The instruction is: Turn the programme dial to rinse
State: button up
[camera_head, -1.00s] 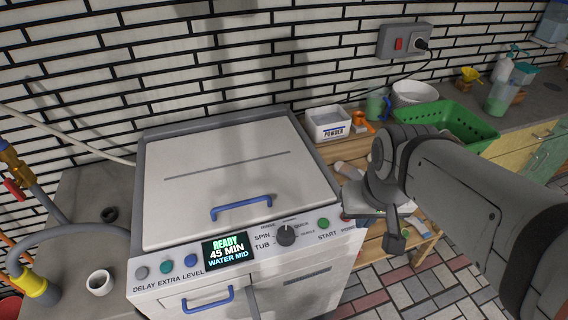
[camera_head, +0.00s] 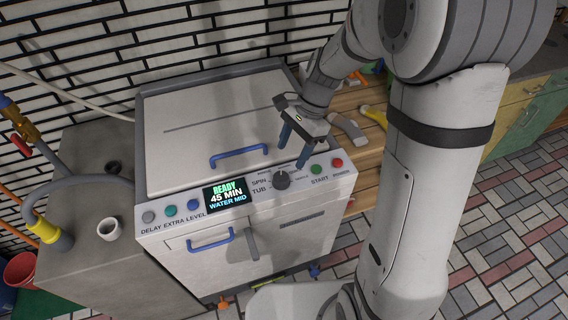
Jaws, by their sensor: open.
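The washing machine (camera_head: 215,115) is white, with a control panel along its front top edge. The dark round programme dial (camera_head: 282,181) sits on that panel, right of the lit display (camera_head: 224,195), which reads READY, 45 MIN, WATER MID. Small labels ring the dial; SPIN and TUB read to its left, and the rest are too small to read. The dial's pale mark seems to point up. My gripper (camera_head: 291,159) is open and empty above and just behind the dial, its two blue fingers pointing down. I cannot tell whether a finger touches the panel.
The green START button (camera_head: 316,169) and a red button (camera_head: 337,163) lie right of the dial. Coloured buttons (camera_head: 170,210) lie left of the display. A blue lid handle (camera_head: 238,156) stands behind the panel.

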aim_at(282, 176)
jog(key=x, duration=0.7)
jog(key=shift+s+a+f, duration=0.1)
jog(key=shift+f, duration=0.25)
jog(key=c, duration=0.9)
jog(key=shift+c, duration=0.5)
